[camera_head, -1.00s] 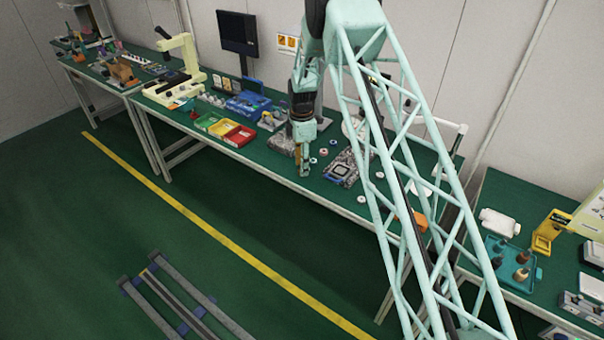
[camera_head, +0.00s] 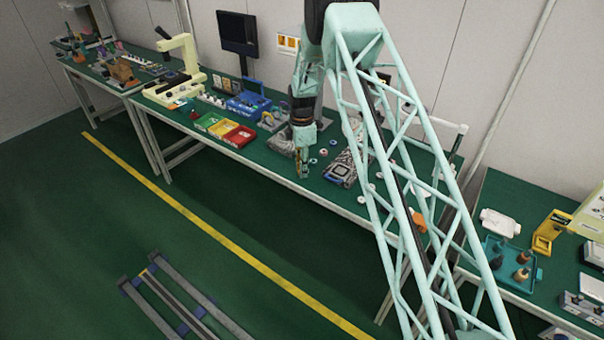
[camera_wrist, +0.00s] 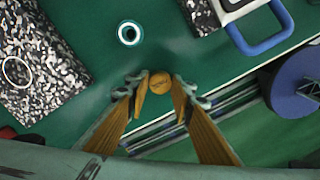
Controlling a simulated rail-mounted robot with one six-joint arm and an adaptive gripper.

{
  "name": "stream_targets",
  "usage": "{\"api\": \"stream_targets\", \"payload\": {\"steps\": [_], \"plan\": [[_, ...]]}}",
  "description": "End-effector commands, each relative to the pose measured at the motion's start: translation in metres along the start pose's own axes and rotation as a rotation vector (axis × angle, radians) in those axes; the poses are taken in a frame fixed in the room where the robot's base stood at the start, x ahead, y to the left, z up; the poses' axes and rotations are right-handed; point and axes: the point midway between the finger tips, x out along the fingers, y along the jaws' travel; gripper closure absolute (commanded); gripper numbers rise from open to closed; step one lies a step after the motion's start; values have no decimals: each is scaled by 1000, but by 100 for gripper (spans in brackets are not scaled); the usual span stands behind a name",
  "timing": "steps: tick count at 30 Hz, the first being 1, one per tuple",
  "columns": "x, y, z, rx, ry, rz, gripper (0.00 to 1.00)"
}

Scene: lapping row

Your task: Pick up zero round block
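A small round brass-yellow block (camera_wrist: 160,83) with faint dark marking on its top lies on the green bench near its front edge in the wrist view. I take it for the zero round block; the marking is too small to read. My gripper (camera_wrist: 160,88) has its two yellow-padded fingers spread on either side of it, with a narrow gap seen at each side. In the head view my gripper (camera_head: 303,172) points down at the bench's front edge, and the block cannot be made out there.
A white ring (camera_wrist: 129,33) lies beyond the block. A speckled block (camera_wrist: 40,62) is at left, and a speckled plate (camera_wrist: 202,14) with a blue handle (camera_wrist: 262,32) at right. Red, yellow and green bins (camera_head: 222,130) stand left along the bench (camera_head: 272,160).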

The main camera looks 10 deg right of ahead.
Motion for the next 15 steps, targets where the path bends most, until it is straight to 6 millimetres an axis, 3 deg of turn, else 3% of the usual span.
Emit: {"api": "stream_targets", "payload": {"steps": [4,15], "plan": [[0,0,0,0,0,0,92],[-2,0,0,0,0,0,92]]}}
